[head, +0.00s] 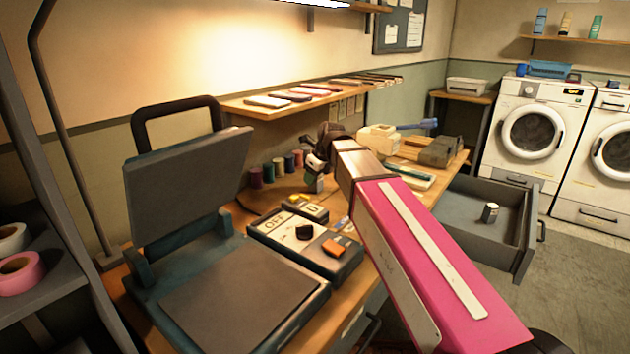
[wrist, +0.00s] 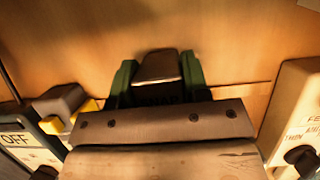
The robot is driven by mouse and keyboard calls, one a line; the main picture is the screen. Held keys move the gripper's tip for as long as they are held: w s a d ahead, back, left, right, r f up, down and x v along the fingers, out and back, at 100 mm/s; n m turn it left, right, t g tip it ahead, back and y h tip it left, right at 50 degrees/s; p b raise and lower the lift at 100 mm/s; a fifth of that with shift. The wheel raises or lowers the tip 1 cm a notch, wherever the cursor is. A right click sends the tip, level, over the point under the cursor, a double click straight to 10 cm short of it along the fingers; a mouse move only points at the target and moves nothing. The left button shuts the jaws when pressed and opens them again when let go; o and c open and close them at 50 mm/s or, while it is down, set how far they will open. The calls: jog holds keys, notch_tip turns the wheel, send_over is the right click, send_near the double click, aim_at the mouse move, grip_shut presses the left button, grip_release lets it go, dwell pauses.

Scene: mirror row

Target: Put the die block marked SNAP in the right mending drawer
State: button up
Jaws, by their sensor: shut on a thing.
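My gripper (head: 318,168) is over the workbench, in front of the thread spools. Dark lettering on the block's near face is dim and looks like SNAP. In the head view the block (head: 314,184) shows small below the gripper; I cannot tell whether it touches the bench. A grey drawer (head: 478,245) stands pulled out at the bench's right end. A second small grey block (head: 489,212) stands upright in it; its marking cannot be read.
A heat press (head: 190,190) with raised lid and a control box (head: 305,245) with an OFF label stand left and near on the bench (head: 265,207). Thread spools (head: 268,174) line the wall. A cream machine (head: 378,140) stands beyond the gripper. Washers (head: 530,135) stand at the back right.

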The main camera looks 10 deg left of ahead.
jog(key=shift+s+d+r, duration=0.1)
jog(key=shift+d+r, duration=0.1)
jog(key=shift+r, duration=0.25)
notch_tip(320, 180, up, 6)
jog(key=shift+f, duration=0.2)
jog(key=shift+s+d+r, duration=0.25)
jog(key=shift+s+d, duration=0.1)
jog(key=shift+d, duration=0.05)
jog(key=s+d, duration=0.3)
jog(key=d, duration=0.2)
jog(key=s+d, duration=0.3)
jog(key=d, duration=0.2)
jog(key=s+d, duration=0.3)
jog(key=d, duration=0.2)
jog(key=shift+d, duration=0.35)
jog(key=shift+s+d, duration=0.15)
jog(key=shift+s, duration=0.05)
